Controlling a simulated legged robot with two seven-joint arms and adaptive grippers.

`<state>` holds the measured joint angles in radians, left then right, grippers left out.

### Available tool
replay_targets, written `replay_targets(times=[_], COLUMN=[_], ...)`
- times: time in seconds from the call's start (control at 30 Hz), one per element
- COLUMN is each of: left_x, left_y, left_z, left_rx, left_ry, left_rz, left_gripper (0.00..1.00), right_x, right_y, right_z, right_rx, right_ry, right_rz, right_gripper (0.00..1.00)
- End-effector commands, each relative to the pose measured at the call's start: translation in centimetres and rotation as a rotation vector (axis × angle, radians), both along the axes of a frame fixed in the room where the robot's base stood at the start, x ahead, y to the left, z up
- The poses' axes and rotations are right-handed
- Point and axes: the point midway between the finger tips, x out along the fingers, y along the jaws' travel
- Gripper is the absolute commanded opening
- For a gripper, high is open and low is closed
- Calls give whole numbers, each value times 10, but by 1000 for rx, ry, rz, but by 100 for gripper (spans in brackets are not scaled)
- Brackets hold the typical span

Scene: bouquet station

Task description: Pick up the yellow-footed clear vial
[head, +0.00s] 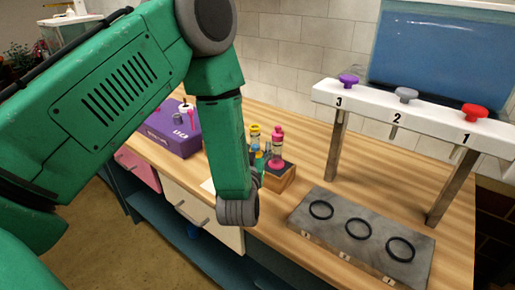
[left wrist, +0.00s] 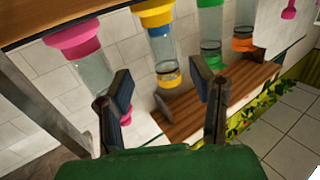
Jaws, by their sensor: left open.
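The yellow-footed clear vial (left wrist: 162,50) has a yellow top and a yellow band at its other end. In the left wrist view it shows between the two fingers of my left gripper (left wrist: 161,82). The fingers are open and apart, with nothing gripped. Whether they touch the vial I cannot tell. In the head view the vial's yellow top (head: 255,130) shows just behind my left forearm, which hides the lower part. My left gripper's fingers are hidden in the head view. My right gripper is not in view.
A pink vial (head: 277,147) stands close by on a wooden block (head: 281,180). Green (left wrist: 210,30) and orange (left wrist: 243,38) vials are on the other side. A purple box (head: 172,136), a grey ring plate (head: 330,239) and a white numbered stand (head: 365,108) share the table.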

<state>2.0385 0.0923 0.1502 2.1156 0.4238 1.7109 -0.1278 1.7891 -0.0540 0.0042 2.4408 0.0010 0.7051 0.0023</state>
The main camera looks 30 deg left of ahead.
Motion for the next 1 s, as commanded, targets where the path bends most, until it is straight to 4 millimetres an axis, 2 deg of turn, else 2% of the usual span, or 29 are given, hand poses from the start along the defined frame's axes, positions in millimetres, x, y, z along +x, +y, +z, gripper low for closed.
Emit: replay_targets(times=[0.33,0.63,0.67,0.7,0.77,0.8,1.0], left_x=[40,45,45,45,45,45,45], left_y=[19,21,22,22,22,22,23], left_z=[-7,-7,-8,-8,-8,-8,-8], left_rx=[2,3,2,2,2,2,2], left_ry=[-1,1,1,1,1,1,1], left_rz=[1,0,0,0,0,0,0], left_gripper=[50,50,43,29,7,0,0], right_x=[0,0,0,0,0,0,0], right_y=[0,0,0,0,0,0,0], right_z=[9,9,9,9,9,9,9], right_rx=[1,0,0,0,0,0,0], right_ry=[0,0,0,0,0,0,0], right_rz=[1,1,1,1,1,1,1], right_gripper=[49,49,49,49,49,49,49])
